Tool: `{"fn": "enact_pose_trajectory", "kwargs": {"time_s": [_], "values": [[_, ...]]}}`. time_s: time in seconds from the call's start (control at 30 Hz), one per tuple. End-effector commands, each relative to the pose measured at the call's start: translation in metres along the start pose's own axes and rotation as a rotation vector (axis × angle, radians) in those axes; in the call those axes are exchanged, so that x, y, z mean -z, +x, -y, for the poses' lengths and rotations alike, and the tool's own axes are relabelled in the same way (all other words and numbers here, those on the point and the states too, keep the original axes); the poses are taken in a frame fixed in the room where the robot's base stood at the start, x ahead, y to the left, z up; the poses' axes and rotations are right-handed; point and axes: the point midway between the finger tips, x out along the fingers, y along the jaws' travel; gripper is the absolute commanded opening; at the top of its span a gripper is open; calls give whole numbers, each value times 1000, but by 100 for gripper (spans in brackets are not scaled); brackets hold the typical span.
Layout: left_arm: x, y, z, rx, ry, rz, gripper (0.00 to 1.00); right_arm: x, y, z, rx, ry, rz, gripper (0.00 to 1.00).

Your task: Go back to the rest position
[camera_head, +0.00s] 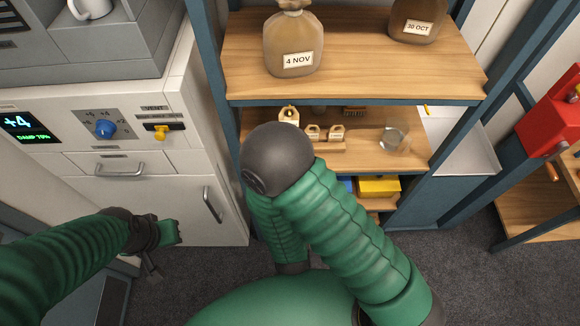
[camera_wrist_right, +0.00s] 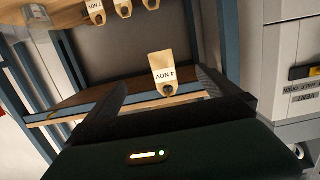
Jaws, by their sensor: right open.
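My right gripper (camera_wrist_right: 155,95) is open in the right wrist view, its two dark fingers spread wide. A small tan tag reading 4 NOV (camera_wrist_right: 163,75) shows between and beyond the fingers; nothing appears gripped. In the head view my right arm bends up in front of the shelves, and its gripper is hidden. My left gripper (camera_head: 153,250) hangs low in front of the white cabinet, dark and small; its jaws are unclear.
A brown bag labelled 4 NOV (camera_head: 293,45) and one labelled 30 OCT (camera_head: 418,20) stand on the upper shelf (camera_head: 360,75). Small tags (camera_head: 312,132) and a glass (camera_head: 393,138) are on the lower shelf. The white cabinet (camera_head: 170,215) is left; a red machine (camera_head: 550,120) is right.

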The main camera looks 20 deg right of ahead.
Motion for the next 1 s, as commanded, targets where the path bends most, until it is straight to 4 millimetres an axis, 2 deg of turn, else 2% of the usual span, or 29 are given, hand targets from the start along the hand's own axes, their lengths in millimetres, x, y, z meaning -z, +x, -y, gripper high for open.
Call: {"fn": "enact_pose_trajectory", "kwargs": {"time_s": [0.27, 0.37, 0.47, 0.53, 0.6, 0.67, 0.77, 0.8, 0.9, 1.0], "values": [[0, 0, 0, 0, 0, 0, 0, -2, -2, 4, 12, -5, 3, 100], [-2, 9, 0, 0, 0, 0, 0, -13, 4, 4, 13, 13, 40, 100], [-8, 32, 0, 0, 0, 0, 0, -47, 21, 7, 25, 65, 174, 100], [-13, 54, 0, 0, 0, 0, 0, -77, 33, 10, 55, 101, 314, 100], [-18, 76, 0, 0, 0, 1, 0, -104, 37, 14, 103, 115, 467, 100], [-22, 94, 0, 0, 0, 1, 0, -122, 35, 12, 146, 102, 592, 100], [-29, 122, 0, 0, 0, 0, 0, -148, 18, -3, 208, 39, 788, 100], [-31, 132, 0, 0, 0, 0, 0, -156, 9, -14, 224, 1, 860, 100], [-36, 151, 0, 0, 0, 0, 0, -169, -17, -47, 239, -94, 1014, 100], [-38, 160, 0, 0, 0, 0, 0, -173, -39, -76, 229, -166, 1119, 100]]}}
